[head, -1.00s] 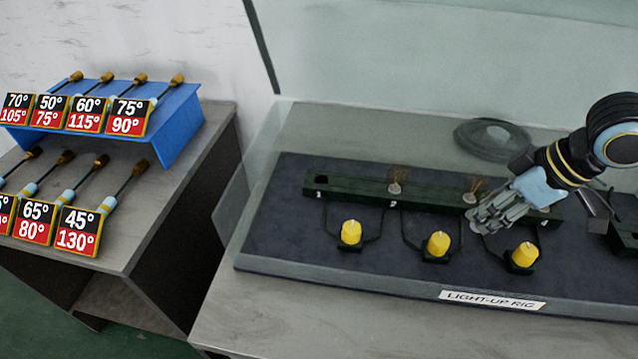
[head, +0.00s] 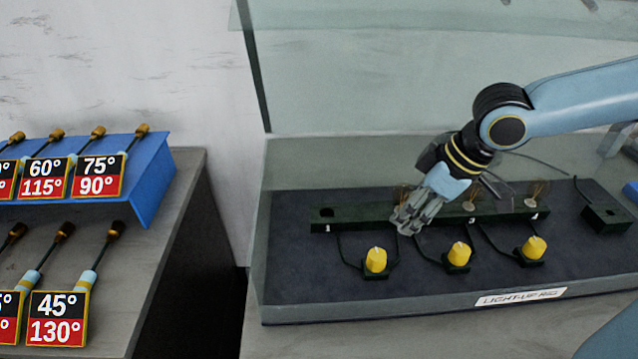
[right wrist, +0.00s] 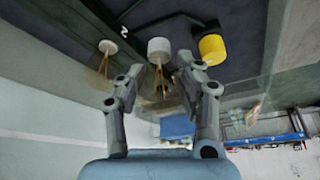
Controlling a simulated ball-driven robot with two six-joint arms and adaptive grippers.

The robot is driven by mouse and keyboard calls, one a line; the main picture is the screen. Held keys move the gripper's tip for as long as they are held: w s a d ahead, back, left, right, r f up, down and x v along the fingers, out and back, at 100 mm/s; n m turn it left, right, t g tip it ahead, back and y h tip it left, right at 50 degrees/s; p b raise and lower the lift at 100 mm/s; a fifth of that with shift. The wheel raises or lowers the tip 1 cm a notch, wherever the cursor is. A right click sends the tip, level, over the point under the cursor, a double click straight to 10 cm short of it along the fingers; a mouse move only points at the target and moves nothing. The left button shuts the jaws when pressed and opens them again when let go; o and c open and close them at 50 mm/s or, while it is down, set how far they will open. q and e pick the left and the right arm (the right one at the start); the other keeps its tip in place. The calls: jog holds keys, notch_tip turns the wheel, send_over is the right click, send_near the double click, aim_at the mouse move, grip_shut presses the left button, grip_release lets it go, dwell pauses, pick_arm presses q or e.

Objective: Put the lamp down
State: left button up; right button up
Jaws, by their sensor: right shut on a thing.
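My right gripper (head: 408,222) is over the front of the dark rail (head: 350,221), between the marks 1 and 2. In the right wrist view its fingers (right wrist: 163,90) are shut on a clear lamp with a white base (right wrist: 159,48) and brown wires inside. The fingers hide the held lamp in the head view. Its base appears free of the rail, though the gap is hard to judge. Seated lamps stand on the rail near 2 (head: 402,192), at 3 (head: 469,205) and at 4 (head: 531,203). Hole 1 (head: 326,212) is empty. My left gripper is out of view.
Yellow knobs (head: 376,260) stand in front of the rail, wired to it. A dark box (head: 605,218) sits at the rig's right end. Clear panels (head: 430,80) rise around the rig. A blue stand (head: 155,175) with labelled tools is on the left table.

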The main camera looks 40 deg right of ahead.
jog(key=w+b, duration=0.1)
jog(key=w, duration=0.1)
jog(key=w+a+b, duration=0.1)
jog(key=w, duration=0.1)
jog(key=w+a+b, duration=0.1)
jog(key=w, duration=0.1)
jog(key=shift+w+a+f, duration=0.1)
jog(key=shift+a+f, duration=0.05)
jog(key=shift+f, duration=0.1)
jog(key=w+a, duration=0.1)
jog(key=w, duration=0.1)
jog(key=w+a+b, duration=0.1)
jog(key=w, duration=0.2)
jog(key=w+a, duration=0.1)
jog(key=w, duration=0.2)
jog(key=shift+w+a+r, duration=0.1)
jog(key=shift+w+r, duration=0.05)
jog(key=shift+r, duration=0.05)
jog(key=shift+f+b, duration=0.3)
jog(key=shift+f, duration=1.5)
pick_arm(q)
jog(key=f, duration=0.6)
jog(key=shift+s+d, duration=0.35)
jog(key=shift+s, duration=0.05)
pick_arm(e)
jog(key=o, duration=1.1)
jog(key=shift+c, duration=0.2)
